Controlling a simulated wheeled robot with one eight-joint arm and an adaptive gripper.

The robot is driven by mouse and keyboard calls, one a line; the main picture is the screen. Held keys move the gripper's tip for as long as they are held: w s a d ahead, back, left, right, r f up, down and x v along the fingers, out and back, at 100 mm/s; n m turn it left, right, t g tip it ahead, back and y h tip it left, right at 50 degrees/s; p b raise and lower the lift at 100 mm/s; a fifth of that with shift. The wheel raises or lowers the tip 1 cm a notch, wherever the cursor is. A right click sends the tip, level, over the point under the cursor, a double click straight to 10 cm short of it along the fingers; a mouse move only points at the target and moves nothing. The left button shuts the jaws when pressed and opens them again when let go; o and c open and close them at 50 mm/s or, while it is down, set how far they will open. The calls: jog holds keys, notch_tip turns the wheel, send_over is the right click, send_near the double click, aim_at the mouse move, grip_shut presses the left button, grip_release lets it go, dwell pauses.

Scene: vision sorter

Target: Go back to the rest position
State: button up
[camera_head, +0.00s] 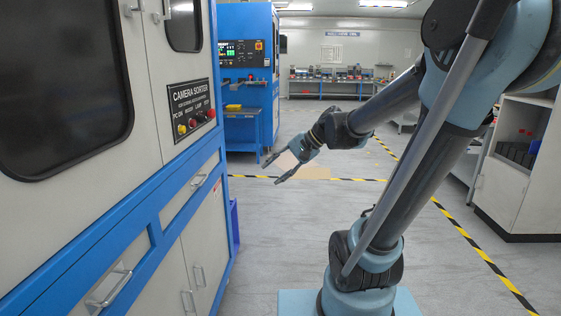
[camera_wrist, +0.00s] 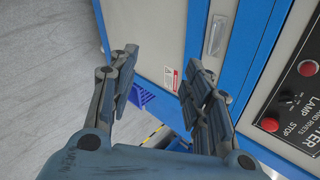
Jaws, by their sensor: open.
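My gripper (camera_head: 277,168) is in the middle of the head view, held in the air over the aisle and pointing down and left towards the camera sorter cabinet. Its two fingers are spread, with nothing between them. In the wrist view my gripper (camera_wrist: 153,92) also shows open and empty, with the sorter's front behind it. The camera sorter (camera_head: 150,130) is a white and blue cabinet at the left, apart from the gripper. Its button panel (camera_head: 190,108) also shows at the right of the wrist view (camera_wrist: 300,95).
A blue machine (camera_head: 247,80) stands behind the sorter. A blue bin (camera_head: 234,218) sits on the floor by the sorter. A long bench (camera_head: 330,83) is at the far wall. A white cabinet (camera_head: 507,190) stands at the right. The grey floor (camera_head: 290,235) between is clear, with yellow-black tape lines.

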jog(key=s+d+f+n+h, duration=0.2)
jog(key=s+d+f+h, duration=0.2)
jog(key=s+d+f, duration=0.3)
jog(key=s+d+f+n+h, duration=0.2)
jog(key=s+d+f+h, duration=0.3)
jog(key=d, duration=0.8)
jog(key=s+f, duration=0.1)
jog(key=s, duration=0.2)
jog(key=shift+d+f, duration=0.2)
jog(key=shift+f, duration=0.15)
jog(key=shift+w, duration=0.1)
jog(key=shift+c, duration=1.4)
jog(key=shift+a+n, duration=0.15)
jog(key=shift+n, duration=0.15)
